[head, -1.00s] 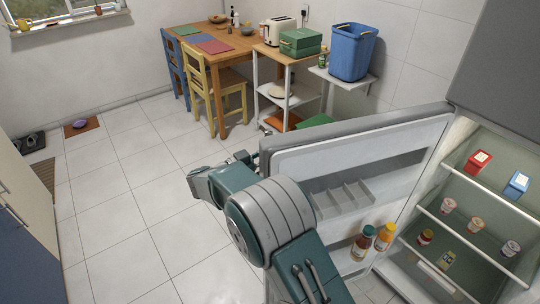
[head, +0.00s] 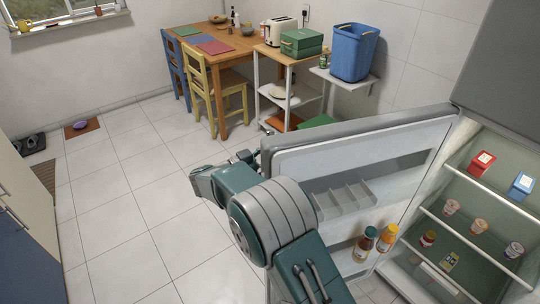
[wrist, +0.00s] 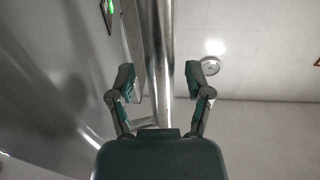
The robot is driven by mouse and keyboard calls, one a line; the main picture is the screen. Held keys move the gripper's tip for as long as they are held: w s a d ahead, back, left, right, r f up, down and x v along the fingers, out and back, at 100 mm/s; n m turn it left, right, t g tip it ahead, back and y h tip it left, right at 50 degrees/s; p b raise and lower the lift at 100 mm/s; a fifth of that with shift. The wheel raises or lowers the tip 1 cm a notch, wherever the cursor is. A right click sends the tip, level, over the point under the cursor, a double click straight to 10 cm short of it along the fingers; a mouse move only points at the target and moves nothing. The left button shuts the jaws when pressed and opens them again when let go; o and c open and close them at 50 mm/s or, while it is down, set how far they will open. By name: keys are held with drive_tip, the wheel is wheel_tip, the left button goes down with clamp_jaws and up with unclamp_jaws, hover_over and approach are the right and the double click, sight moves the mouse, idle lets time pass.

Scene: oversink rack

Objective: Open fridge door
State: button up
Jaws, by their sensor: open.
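The fridge door (head: 380,140) stands wide open in the head view, swung out to the left of the lit fridge interior (head: 470,225). Its inner side shows a shelf bin and two bottles. My gripper (head: 245,158) is at the door's free edge, partly hidden behind my arm. In the wrist view, my gripper (wrist: 162,85) has its two fingers apart, with a shiny metal handle bar (wrist: 158,60) running between them. I cannot tell whether either finger touches the bar.
Fridge shelves hold several small cups and cartons. A wooden table (head: 222,52) with chairs stands at the back, next to a white trolley (head: 300,98) and a blue bin (head: 354,52) on a wall shelf. The tiled floor (head: 125,215) to the left is clear.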

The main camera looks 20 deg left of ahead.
drive_tip(key=v, duration=1.2)
idle(0.3)
